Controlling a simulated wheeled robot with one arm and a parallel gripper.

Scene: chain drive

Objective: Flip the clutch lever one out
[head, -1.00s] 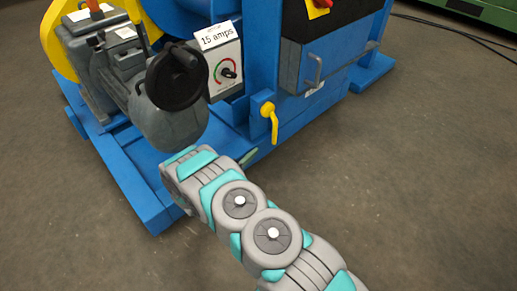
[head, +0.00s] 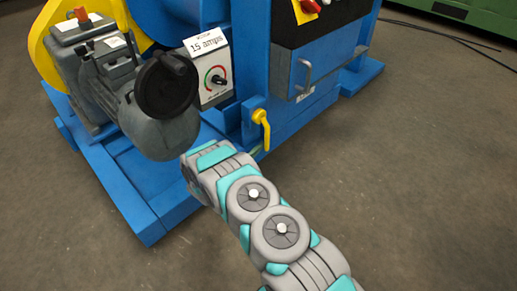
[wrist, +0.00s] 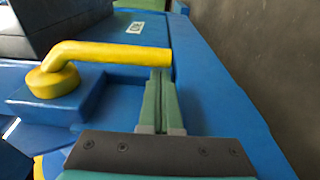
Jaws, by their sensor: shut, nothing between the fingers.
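The yellow clutch lever (head: 262,130) is on the blue machine frame in the head view, with its handle hanging down from its pivot. In the wrist view the yellow lever (wrist: 112,54) has its round base at the left on a blue block, and its handle reaches right. My gripper (wrist: 160,76) is shut and empty. In the head view my wrist hides most of the gripper.
A grey motor (head: 160,120) with a black round cap stands left of the lever. A dial box labelled 15 amps (head: 208,66) is above it. A blue cabinet with a handle (head: 305,75) is at the upper right. Open floor (head: 420,180) lies to the right.

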